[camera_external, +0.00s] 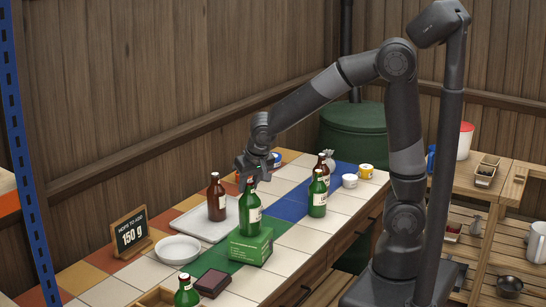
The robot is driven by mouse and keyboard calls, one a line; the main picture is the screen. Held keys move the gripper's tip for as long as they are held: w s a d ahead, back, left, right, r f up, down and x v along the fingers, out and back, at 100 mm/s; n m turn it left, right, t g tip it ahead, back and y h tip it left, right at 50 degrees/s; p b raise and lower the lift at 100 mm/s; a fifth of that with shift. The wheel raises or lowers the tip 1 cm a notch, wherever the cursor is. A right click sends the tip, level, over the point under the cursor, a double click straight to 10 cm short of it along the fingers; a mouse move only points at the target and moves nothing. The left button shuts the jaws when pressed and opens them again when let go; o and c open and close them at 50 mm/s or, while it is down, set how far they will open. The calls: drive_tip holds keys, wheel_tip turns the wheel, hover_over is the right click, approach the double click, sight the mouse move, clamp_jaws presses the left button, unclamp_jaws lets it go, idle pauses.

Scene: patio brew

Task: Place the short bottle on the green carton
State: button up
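A green bottle (250,213) with a pale label is upright over the green carton (243,249), its base at the carton's top face. Whether it rests there or hangs just above, I cannot tell. My gripper (252,178) points down at this bottle's neck, and the fingers overlap the bottle top. The view is too small to show whether they are shut on it. Another green bottle (317,197) stands to the right on the tiles, and a third green bottle (187,293) is at the front edge. Which one is called short is not clear.
A brown bottle (216,200) stands on a pale tray (189,224) left of the carton. Another brown bottle (322,164) and small cups (350,181) are further right.

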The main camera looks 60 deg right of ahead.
drive_tip(key=o, duration=0.5)
drive_tip(key=shift+c, duration=0.2)
drive_tip(key=v, duration=1.2)
drive_tip(key=s+d+n+y, duration=0.1)
drive_tip(key=s+d+n, duration=0.1)
drive_tip(key=s+d, duration=0.3)
drive_tip(key=s+d+n+t, duration=0.1)
drive_tip(key=s+d, duration=0.4)
drive_tip(key=s, duration=0.7)
drive_tip(key=shift+d+f+n+y, duration=0.3)
drive_tip(key=shift+d+n+y, duration=0.1)
drive_tip(key=shift+n, duration=0.3)
